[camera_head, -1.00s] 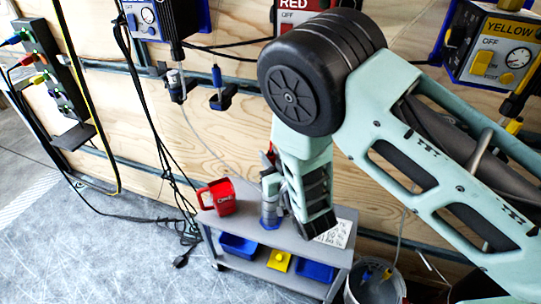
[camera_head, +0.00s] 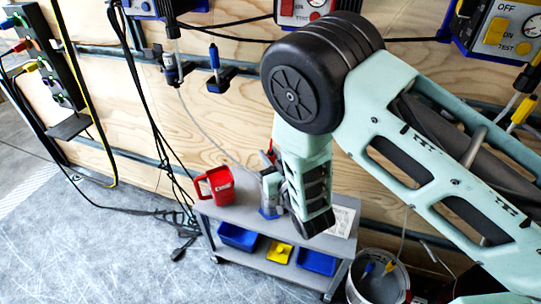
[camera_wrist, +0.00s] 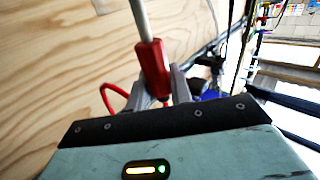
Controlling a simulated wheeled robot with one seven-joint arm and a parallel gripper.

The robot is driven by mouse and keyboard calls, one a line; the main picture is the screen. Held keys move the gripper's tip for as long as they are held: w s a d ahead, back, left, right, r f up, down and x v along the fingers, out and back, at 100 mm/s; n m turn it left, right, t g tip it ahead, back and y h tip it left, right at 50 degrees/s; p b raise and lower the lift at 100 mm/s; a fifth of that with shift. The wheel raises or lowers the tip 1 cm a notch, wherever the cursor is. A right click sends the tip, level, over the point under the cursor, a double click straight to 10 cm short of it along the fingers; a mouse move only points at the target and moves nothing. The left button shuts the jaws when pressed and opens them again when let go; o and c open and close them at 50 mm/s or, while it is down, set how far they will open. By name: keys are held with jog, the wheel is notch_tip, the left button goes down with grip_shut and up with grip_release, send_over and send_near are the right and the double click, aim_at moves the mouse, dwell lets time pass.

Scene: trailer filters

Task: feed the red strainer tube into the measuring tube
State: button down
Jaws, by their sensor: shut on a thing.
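In the wrist view my gripper (camera_wrist: 163,88) is shut on the red strainer tube (camera_wrist: 153,62), gripping its red handle, with a pale grey shaft running up out of the picture. In the head view my gripper (camera_head: 274,178) is over the cart's top, and a small bit of red shows beside it.
A red jug (camera_head: 214,186) stands on the grey cart (camera_head: 235,200), left of my gripper. Blue bins (camera_head: 238,237) and a yellow one (camera_head: 279,252) sit on the lower shelf. A bucket (camera_head: 378,284) stands at right. Wall boxes, hoses and cables hang behind.

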jog(key=shift+f+b, duration=0.65)
jog(key=shift+f, duration=0.2)
dwell(0.5)
jog(key=c, duration=1.2)
grip_release()
jog(key=shift+o, duration=0.2)
jog(key=b+v, duration=0.1)
jog(key=v, duration=1.6)
jog(key=shift+s+b, duration=0.25)
jog(key=shift+b, duration=0.05)
jog(key=shift+w+d, duration=0.1)
jog(key=shift+d, duration=0.05)
